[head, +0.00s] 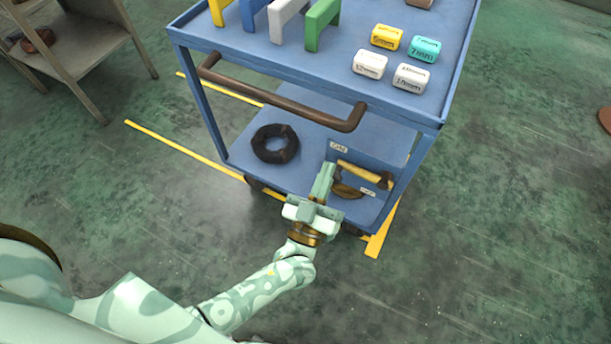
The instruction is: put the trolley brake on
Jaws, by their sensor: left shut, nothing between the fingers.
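The blue trolley (300,77) stands on the green floor with its brown push handle (265,98) facing me. Low on its near right side is a plate with small white labels, too small to read for sure. A yellow lever (362,174) slopes down to the right across this plate, with a dark brown round part (346,190) below it. I cannot tell the brake's setting. My left gripper (324,176) is shut and empty, just left of the lever's upper left end. I cannot tell whether it touches the lever. My right gripper is out of view.
A black ring (275,143) lies on the lower shelf. Yellow floor lines (180,148) run around the trolley. The floor to the right is mostly clear.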

